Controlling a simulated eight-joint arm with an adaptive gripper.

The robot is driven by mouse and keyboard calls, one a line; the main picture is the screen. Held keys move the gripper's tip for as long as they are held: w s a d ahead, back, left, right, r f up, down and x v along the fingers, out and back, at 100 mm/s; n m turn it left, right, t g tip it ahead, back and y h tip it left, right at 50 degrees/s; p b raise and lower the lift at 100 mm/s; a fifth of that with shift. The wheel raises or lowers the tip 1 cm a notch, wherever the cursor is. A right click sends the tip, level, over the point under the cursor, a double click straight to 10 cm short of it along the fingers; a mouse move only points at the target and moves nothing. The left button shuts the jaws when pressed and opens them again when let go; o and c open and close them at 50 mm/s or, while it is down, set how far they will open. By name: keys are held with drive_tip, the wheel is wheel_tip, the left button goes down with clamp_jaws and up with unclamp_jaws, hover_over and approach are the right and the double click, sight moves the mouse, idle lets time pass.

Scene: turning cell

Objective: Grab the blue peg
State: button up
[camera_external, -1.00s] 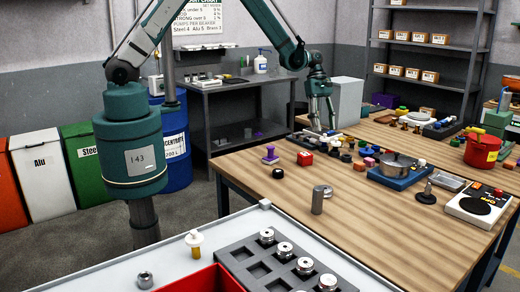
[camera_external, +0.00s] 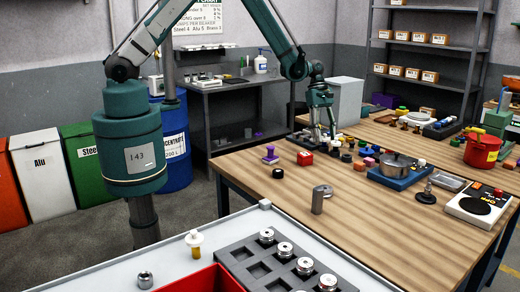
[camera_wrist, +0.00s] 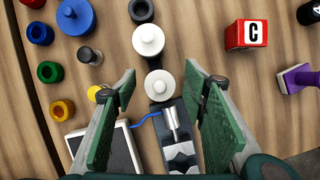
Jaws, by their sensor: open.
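In the wrist view, a blue ring-shaped piece (camera_wrist: 40,33) and a larger blue round piece (camera_wrist: 75,16) lie at the upper left. I cannot tell for sure which is the blue peg. My gripper (camera_wrist: 165,92) is open, with its green fingers apart. Both blue pieces are left of and beyond the fingers, not between them. A white round piece (camera_wrist: 160,85) shows between the fingertips, and I see no contact. In the external view my gripper (camera_external: 325,138) hangs over the far part of the wooden table (camera_external: 270,215); the blue pieces are too small to pick out there.
Green (camera_wrist: 50,72) and yellow (camera_wrist: 62,110) ring pieces stand near the blue ones. A red block with a C (camera_wrist: 247,35) and a purple piece (camera_wrist: 297,78) are at the right. A metal device (camera_wrist: 178,140) lies below the fingers. The table's front middle is mostly clear.

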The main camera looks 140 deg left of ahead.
drive_tip(key=c, duration=1.1)
drive_tip(key=shift+o, duration=0.2)
drive_tip(key=shift+r, duration=0.2)
drive_tip(key=shift+r+b, duration=0.7)
drive_tip(key=shift+r, duration=4.15)
